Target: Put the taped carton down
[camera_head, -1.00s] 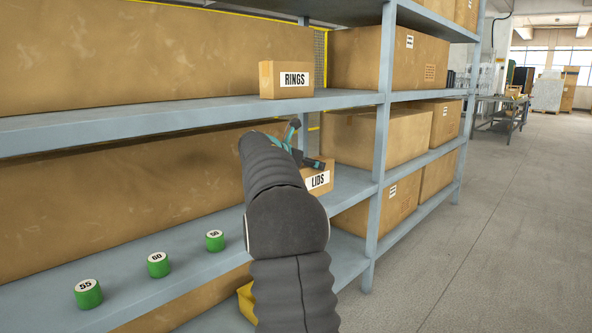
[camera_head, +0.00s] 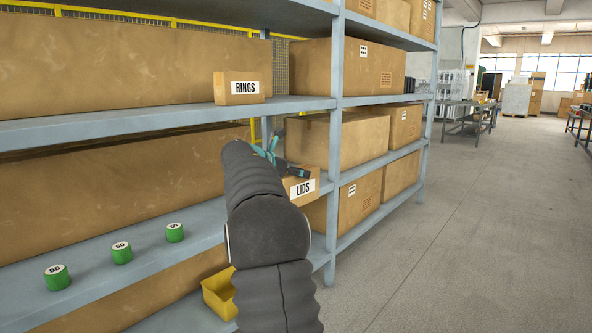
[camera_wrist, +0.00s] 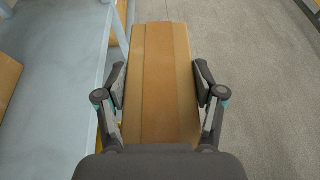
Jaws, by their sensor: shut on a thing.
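The taped carton (camera_wrist: 165,110) is brown with a lengthwise strip down its top. It fills the space between the fingers of my gripper (camera_wrist: 161,76) in the wrist view. My gripper is shut on its two sides. In the head view this appears to be the carton marked LIDS (camera_head: 311,174), in front of the shelf rack at the end of my arm. My arm hides part of the carton and most of my gripper (camera_head: 283,160). In the wrist view, floor shows beyond and right of the carton, and shelf surface on the left.
A RINGS carton (camera_head: 238,88) stands on the upper shelf (camera_head: 150,121). Green cylinders marked 55 (camera_head: 56,278), 60 (camera_head: 122,253) and 50 (camera_head: 175,233) stand on the lower shelf (camera_head: 110,292). A yellow bin (camera_head: 219,296) sits below. A rack post (camera_head: 334,150) is close by. The aisle (camera_head: 470,230) is clear.

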